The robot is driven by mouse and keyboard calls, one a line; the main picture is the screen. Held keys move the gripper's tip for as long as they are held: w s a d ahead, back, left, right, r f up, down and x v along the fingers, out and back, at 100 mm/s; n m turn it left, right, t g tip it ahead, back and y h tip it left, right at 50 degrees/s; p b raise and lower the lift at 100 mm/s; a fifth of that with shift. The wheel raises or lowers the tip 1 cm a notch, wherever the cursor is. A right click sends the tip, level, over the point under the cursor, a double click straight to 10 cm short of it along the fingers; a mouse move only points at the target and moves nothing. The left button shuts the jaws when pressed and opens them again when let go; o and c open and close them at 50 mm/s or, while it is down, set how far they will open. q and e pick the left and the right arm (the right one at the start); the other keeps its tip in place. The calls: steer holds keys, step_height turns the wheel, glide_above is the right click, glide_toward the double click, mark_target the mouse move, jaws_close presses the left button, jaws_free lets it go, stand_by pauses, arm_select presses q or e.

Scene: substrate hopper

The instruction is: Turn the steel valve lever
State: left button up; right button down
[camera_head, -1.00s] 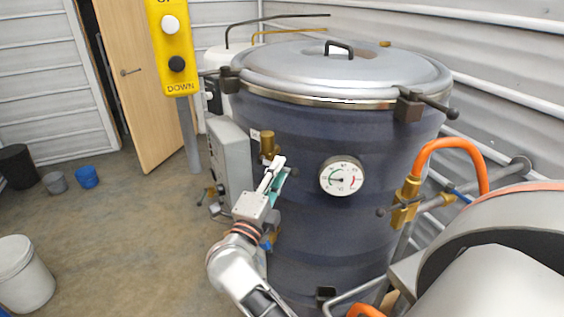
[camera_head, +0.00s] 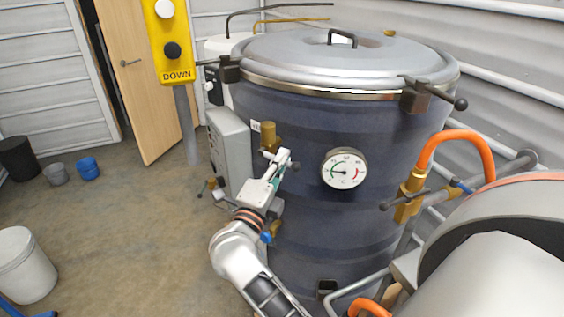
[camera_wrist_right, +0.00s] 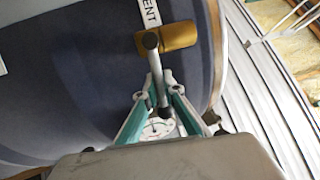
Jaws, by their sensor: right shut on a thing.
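The steel valve lever (camera_wrist_right: 157,72) is a grey bar with a rounded end, set on a brass valve (camera_wrist_right: 166,42) beside a white label. The brass valve also shows in the head view (camera_head: 269,136), on the front of the dark blue vessel. My right gripper (camera_wrist_right: 161,104) is shut on the lever, with its teal-lined fingers on either side of the bar's lower part. In the head view my right gripper (camera_head: 283,160) is just below the brass valve and hides most of the lever. My left gripper is not in view.
A dial gauge (camera_head: 344,168) is on the vessel (camera_head: 330,225) just right of my right gripper. A grey box (camera_head: 229,152) is at the left. An orange hose (camera_head: 460,138) and brass fitting (camera_head: 410,196) are at the right.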

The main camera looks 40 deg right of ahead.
arm_select(q)
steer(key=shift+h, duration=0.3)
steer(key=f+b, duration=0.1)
steer(key=b, duration=0.1)
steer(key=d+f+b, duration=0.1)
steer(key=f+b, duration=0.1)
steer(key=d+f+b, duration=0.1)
steer(key=b, duration=0.1)
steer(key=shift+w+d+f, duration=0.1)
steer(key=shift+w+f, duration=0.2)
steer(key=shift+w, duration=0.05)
arm_select(e)
steer(key=m, duration=0.2)
steer(key=f+m+g+h, duration=0.1)
steer(key=m, duration=0.1)
steer(key=f+m+g, duration=0.1)
steer(key=m, duration=0.1)
steer(key=shift+w+a+f+h, duration=0.1)
steer(key=shift+w+f+h, duration=0.1)
steer(key=shift+w+h, duration=0.15)
steer(key=c, duration=2.3)
jaws_free()
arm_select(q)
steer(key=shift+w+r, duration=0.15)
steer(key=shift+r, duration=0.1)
arm_select(e)
steer(key=shift+o, duration=0.8)
